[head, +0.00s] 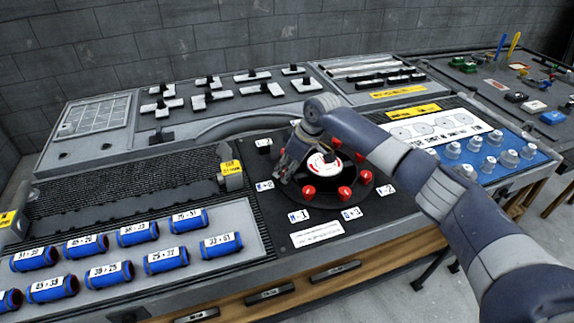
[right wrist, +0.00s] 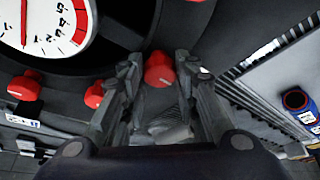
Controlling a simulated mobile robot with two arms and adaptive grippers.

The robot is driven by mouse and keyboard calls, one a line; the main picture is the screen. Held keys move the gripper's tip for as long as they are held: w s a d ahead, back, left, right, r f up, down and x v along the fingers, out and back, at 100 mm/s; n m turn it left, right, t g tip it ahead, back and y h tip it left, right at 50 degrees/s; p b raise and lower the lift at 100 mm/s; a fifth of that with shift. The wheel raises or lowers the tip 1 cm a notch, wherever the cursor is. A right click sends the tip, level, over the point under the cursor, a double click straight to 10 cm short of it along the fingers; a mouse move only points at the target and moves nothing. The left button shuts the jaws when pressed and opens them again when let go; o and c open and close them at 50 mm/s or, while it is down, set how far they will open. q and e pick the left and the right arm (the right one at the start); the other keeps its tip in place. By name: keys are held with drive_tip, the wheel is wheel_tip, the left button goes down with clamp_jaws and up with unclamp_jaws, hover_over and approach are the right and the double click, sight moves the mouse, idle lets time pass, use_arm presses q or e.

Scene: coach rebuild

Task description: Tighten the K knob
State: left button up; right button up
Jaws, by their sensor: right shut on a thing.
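Several red knobs ring a round black plate with a white dial (head: 324,164) in its middle. My right gripper (head: 287,172) reaches down at the left side of this ring. In the right wrist view its two fingers (right wrist: 160,72) stand on either side of a red knob (right wrist: 158,68) and are shut on it. The gripper hides this knob in the head view. A white label (head: 265,185) lies beside it, too small to read surely, so I cannot tell whether this is the K knob. My left gripper is not in view.
Other red knobs (head: 308,193) and (head: 345,193) stand close by on the ring. Blue labelled cylinders (head: 166,260) lie on a tray at the left. A blue panel with clear caps (head: 490,162) is at the right. My right arm spans the panel's right side.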

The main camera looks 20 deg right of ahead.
drive_tip(key=m+h+p, duration=0.1)
drive_tip(key=m+p, duration=0.1)
drive_tip(key=p, duration=0.1)
drive_tip(key=m+p, duration=0.3)
drive_tip(key=p, duration=0.1)
drive_tip(key=m+t+h+p, duration=0.1)
drive_tip(key=m+p, duration=0.1)
drive_tip(key=p, duration=0.2)
drive_tip(key=shift+s+a+r+m+h, duration=0.15)
drive_tip(key=shift+a+r+m+h, duration=0.15)
drive_tip(key=shift+a+m, duration=0.1)
drive_tip(key=shift+m+p, duration=0.4)
drive_tip(key=shift+p, duration=0.15)
drive_tip(key=shift+f+m+h+p, duration=0.15)
drive_tip(key=shift+m+h+p, duration=0.4)
drive_tip(key=shift+m, duration=0.35)
drive_tip(key=shift+f+m+h+p, duration=0.1)
drive_tip(key=shift+m+h+p, duration=0.25)
drive_tip(key=shift+m, duration=0.55)
drive_tip(key=shift+a+m+g+h, duration=0.1)
drive_tip(key=shift+m+g+h, duration=0.25)
drive_tip(key=shift+m, duration=0.85)
drive_tip(key=shift+m+g+h+b, duration=0.25)
drive_tip(key=shift+m+h+b, duration=0.2)
drive_tip(key=shift+m, duration=0.85)
drive_tip(key=o, duration=1.1)
drive_tip(key=shift+w, duration=0.2)
drive_tip(key=shift+c, duration=0.2)
